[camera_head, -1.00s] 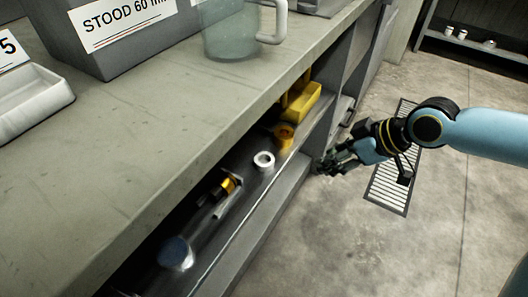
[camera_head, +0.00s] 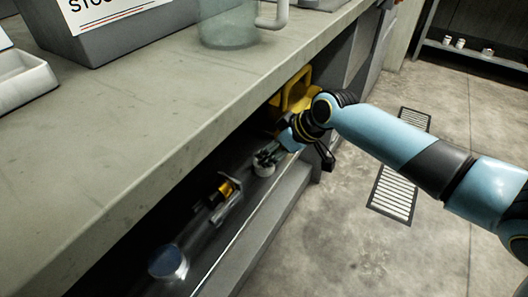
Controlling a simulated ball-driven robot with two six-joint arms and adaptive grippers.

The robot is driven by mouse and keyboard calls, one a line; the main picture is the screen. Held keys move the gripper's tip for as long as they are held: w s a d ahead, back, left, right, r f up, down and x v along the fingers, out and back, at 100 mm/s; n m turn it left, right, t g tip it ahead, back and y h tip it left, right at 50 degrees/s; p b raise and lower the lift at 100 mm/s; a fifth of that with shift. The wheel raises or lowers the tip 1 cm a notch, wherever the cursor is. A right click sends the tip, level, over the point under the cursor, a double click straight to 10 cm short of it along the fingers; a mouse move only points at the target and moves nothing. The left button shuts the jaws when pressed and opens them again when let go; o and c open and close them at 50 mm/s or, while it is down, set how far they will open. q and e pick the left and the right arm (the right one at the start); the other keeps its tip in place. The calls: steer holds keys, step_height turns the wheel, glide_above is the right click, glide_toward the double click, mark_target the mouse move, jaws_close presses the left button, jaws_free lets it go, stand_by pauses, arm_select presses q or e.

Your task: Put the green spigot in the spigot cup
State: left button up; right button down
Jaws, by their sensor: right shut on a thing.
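My right gripper (camera_head: 271,154) reaches into the open shelf under the counter. Its fingers are shut, with a small dark greenish thing between them that looks like the green spigot; its shape is too small to make out. The fingertips are right over a small white round cup (camera_head: 263,170) on the shelf, which looks like the spigot cup. The gripper hides the cup's upper part and opening, so I cannot tell whether the spigot is inside it or above it. My left gripper is not in view.
A yellow bin (camera_head: 296,90) stands on the shelf behind my right wrist. A yellow and black tool (camera_head: 223,190) and a blue-capped clear cylinder (camera_head: 168,263) lie nearer on the shelf. The counter edge overhangs the shelf. A glass jug (camera_head: 228,22) stands above.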

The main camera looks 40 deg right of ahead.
steer(key=shift+w+a+r+g, duration=0.2)
steer(key=shift+w+r+g, duration=0.25)
steer(key=shift+w, duration=0.25)
steer(key=shift+w+a+g+h, duration=0.25)
steer(key=shift+w+g+h, duration=0.25)
steer(key=shift+g, duration=0.45)
steer(key=shift+s+d+f+b, duration=0.1)
steer(key=shift+f+b, duration=0.05)
steer(key=shift+f, duration=0.3)
steer(key=shift+s+d+f+b, duration=0.1)
steer(key=shift+f+b, duration=0.05)
steer(key=shift+f, duration=0.25)
steer(key=shift+a+f, duration=0.1)
steer(key=c, duration=0.9)
jaws_free()
